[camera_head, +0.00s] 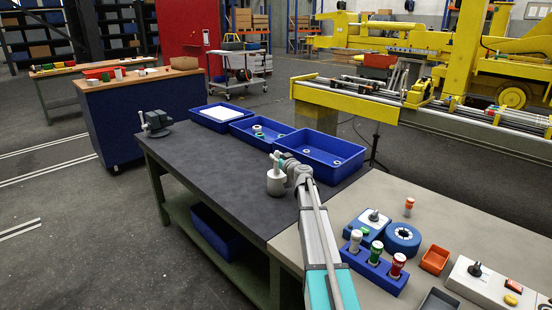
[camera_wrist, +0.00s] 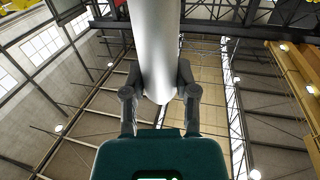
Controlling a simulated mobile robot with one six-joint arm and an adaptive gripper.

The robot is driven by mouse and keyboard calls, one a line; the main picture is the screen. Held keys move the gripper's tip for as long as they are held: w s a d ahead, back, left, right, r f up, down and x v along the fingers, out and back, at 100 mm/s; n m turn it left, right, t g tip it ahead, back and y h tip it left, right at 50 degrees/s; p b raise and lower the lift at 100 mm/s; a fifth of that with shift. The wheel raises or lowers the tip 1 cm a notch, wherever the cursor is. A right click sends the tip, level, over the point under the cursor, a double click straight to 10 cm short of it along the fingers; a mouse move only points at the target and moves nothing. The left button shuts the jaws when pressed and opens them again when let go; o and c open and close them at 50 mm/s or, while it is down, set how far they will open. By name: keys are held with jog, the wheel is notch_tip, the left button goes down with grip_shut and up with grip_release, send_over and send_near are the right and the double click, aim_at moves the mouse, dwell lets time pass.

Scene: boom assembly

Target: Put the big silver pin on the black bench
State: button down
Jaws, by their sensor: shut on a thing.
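The big silver pin (camera_wrist: 160,45) is a smooth, light grey cylinder in the wrist view, running from between the fingers out of the top edge. My gripper (camera_wrist: 158,78) has its two dark fingers shut on it, one on each side. The pin's far end is out of frame. The black bench (camera_head: 215,165) is a wide dark top in the middle of the head view. My arm reaches over its right part. A short grey cylinder shows at the arm's end there; I cannot tell if it is the pin or my wrist, or whether it touches the bench.
Blue bins (camera_head: 322,165) line the bench's back edge, and a grey vise (camera_head: 155,122) stands at its far left corner. The bench's middle is bare. A lighter table (camera_head: 425,210) at right holds a blue pin rack (camera_head: 372,268), a blue ring (camera_head: 403,238) and an orange tray (camera_head: 435,260).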

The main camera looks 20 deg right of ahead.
dwell(0.3)
jog(key=shift+c, duration=2)
grip_release()
jog(key=shift+r, duration=0.1)
jog(key=s+d, duration=0.1)
jog(key=s, duration=1.1)
jog(key=shift+d, duration=0.15)
